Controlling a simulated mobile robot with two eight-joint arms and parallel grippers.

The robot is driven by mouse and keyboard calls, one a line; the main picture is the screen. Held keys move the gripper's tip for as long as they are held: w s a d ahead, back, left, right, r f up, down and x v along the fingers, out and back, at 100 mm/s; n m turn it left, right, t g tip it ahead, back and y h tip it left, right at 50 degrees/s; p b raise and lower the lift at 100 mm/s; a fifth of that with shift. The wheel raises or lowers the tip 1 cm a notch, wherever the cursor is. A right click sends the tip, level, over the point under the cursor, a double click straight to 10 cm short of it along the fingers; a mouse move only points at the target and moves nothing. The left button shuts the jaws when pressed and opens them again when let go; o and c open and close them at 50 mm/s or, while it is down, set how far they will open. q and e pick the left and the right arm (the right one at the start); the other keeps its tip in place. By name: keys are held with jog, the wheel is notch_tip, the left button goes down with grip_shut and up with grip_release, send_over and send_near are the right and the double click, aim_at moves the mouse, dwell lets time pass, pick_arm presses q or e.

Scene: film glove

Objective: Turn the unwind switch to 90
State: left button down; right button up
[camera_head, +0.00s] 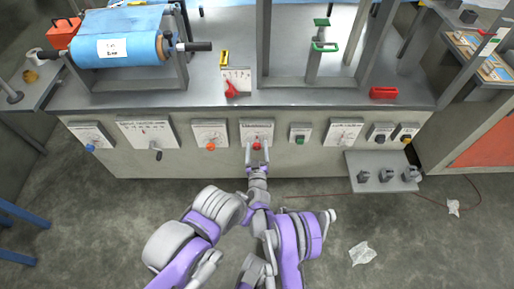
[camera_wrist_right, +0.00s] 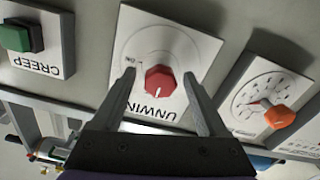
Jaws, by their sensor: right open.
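The unwind switch is a red knob (camera_head: 257,146) on a white plate on the front panel of the grey machine. In the right wrist view the red knob (camera_wrist_right: 160,82) sits on its plate (camera_wrist_right: 195,47), which reads upside down as "UNWIN", the rest hidden. A pale line marks the knob, and the plate has a dial arc. My right gripper (camera_head: 257,157) is open in front of the plate. In the wrist view its two fingers (camera_wrist_right: 159,76) stand apart on either side of the knob, with gaps between; contact with the plate is unclear. My left gripper is not in view.
An orange knob (camera_wrist_right: 278,117) and a green CREEP button (camera_wrist_right: 15,38) flank the plate. Other controls line the panel. A small grey shelf (camera_head: 352,169) juts out at the right. A blue film roll (camera_head: 90,52) is at the back left.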

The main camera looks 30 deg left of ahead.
grip_shut()
dwell(0.4)
jog(key=m+b, duration=0.3)
jog(key=m, duration=0.1)
jog(key=shift+f, duration=0.15)
jog(key=m+b, duration=0.2)
jog(key=m, duration=0.2)
jog(key=shift+m, duration=0.4)
jog(key=m+b, duration=0.2)
jog(key=m, duration=0.2)
jog(key=shift+m+b, duration=0.65)
jog(key=shift+m, duration=1.85)
